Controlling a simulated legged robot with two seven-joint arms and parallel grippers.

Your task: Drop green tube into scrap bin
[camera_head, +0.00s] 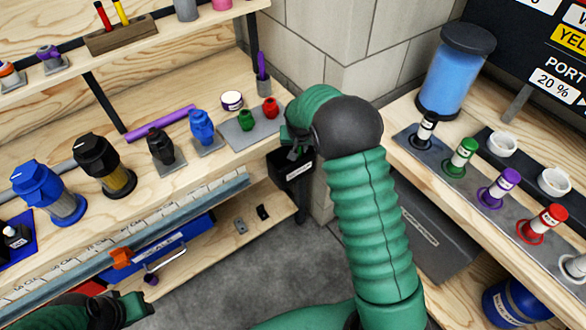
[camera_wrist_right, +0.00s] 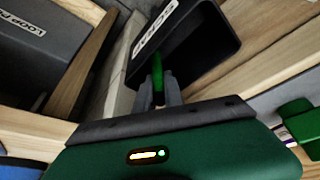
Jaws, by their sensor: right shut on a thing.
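The green tube (camera_wrist_right: 157,72) shows in the right wrist view, upright between the fingers of my right gripper (camera_wrist_right: 158,92), which is shut on it. The black scrap bin (camera_wrist_right: 205,45), with a white label, lies just beyond the tube in that view; the tube's far end overlaps the bin's dark opening. In the head view the bin (camera_head: 292,172) hangs at the right end of the left bench, and my right gripper (camera_head: 297,150) is right above it. The tube cannot be made out there. My left gripper (camera_head: 140,308) is at the lower left, its jaw state unclear.
The left bench holds blue and black filter housings (camera_head: 100,165), a purple tube (camera_head: 160,123) and a grey plate (camera_head: 240,130) with green and red fittings. The right bench carries a blue canister (camera_head: 455,75) and several coloured valves. Grey floor lies between.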

